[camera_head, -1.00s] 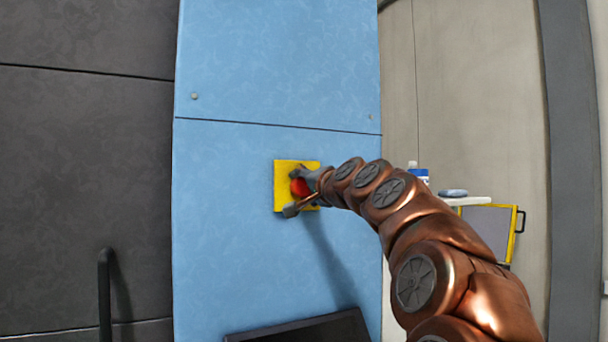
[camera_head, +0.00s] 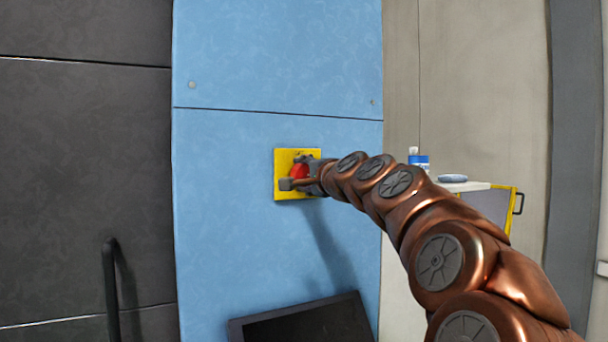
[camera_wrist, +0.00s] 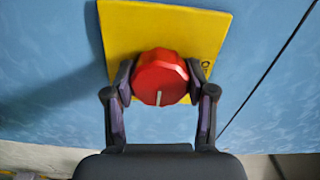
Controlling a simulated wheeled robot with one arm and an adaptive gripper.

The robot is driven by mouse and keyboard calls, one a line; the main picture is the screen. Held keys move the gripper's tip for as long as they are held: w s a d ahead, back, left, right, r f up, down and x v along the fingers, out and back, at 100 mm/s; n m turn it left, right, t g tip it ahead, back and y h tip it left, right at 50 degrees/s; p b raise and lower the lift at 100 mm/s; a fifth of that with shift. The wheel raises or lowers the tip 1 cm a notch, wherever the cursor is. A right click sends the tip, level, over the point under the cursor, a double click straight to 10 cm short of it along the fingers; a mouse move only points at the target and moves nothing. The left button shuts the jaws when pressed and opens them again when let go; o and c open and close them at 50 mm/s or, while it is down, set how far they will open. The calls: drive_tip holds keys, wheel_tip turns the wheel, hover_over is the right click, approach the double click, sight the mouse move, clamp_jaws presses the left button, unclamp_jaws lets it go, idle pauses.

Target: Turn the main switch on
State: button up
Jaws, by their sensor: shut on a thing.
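The main switch is a red rotary knob (camera_head: 299,171) on a yellow square plate (camera_head: 282,186), fixed to a blue panel. In the wrist view the red knob (camera_wrist: 161,78) shows a white mark pointing down toward my gripper, in front of the yellow plate (camera_wrist: 165,25). My gripper (camera_wrist: 160,84) has one finger on each side of the knob and is shut on it. It also shows in the head view (camera_head: 297,171), partly covering the knob. Lettering at the plate's right edge is partly hidden by a finger.
The blue panel (camera_head: 240,220) is flat around the plate. A dark screen (camera_head: 305,322) juts out below. A black handle (camera_head: 111,285) is on the dark panel at left. A bottle (camera_head: 418,161) and a yellow-framed cart (camera_head: 514,200) stand at right behind my arm.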

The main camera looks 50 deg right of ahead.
drive_tip(key=shift+r, duration=0.1)
drive_tip(key=o, duration=1.2)
drive_tip(key=v, duration=1.2)
drive_tip(key=shift+w+a, duration=0.1)
